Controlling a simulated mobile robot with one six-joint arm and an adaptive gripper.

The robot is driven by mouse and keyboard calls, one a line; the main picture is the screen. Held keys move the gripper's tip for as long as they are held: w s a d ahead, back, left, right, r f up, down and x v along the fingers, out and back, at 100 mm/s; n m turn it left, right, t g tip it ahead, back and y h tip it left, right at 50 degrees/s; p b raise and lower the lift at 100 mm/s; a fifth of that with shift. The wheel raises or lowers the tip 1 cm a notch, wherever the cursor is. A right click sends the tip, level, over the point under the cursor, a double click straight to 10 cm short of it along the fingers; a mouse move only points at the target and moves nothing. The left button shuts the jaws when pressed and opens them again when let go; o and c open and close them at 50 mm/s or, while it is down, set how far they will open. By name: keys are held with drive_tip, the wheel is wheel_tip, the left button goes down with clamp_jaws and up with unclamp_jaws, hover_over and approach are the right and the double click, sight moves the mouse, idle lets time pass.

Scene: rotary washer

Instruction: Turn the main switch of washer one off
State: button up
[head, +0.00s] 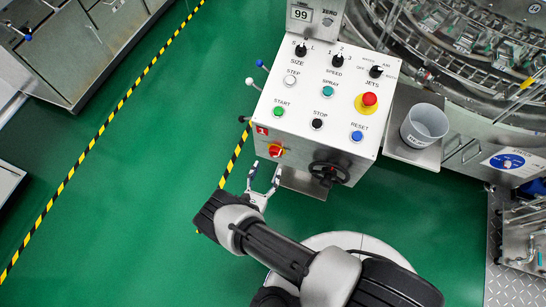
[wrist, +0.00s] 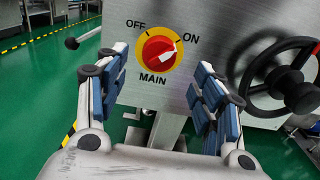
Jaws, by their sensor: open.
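The main switch (wrist: 158,52) is a red knob on a yellow disc on the front face of the washer's control box, marked OFF, ON and MAIN. In the wrist view its white pointer is turned toward the ON side. The switch also shows in the head view (head: 276,150), low on the box near a red label with the number 1 (head: 262,131). My gripper (head: 265,174) is open and empty, in front of and slightly below the switch. In the wrist view its fingers (wrist: 160,85) stand apart on either side of the switch, not touching it.
A black handwheel (head: 328,174) sticks out right of the switch. The sloped panel (head: 315,100) above carries several buttons, knobs and a red emergency stop (head: 368,101). A grey bucket (head: 424,125) stands at right. Green floor is clear at left.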

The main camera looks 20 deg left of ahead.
sight(274, 156)
drive_tip(key=w, duration=0.4)
drive_tip(key=w+b, duration=0.1)
drive_tip(key=w, duration=0.2)
drive_tip(key=shift+d, duration=0.3)
drive_tip(key=shift+c, duration=0.4)
drive_tip(key=c, duration=0.9)
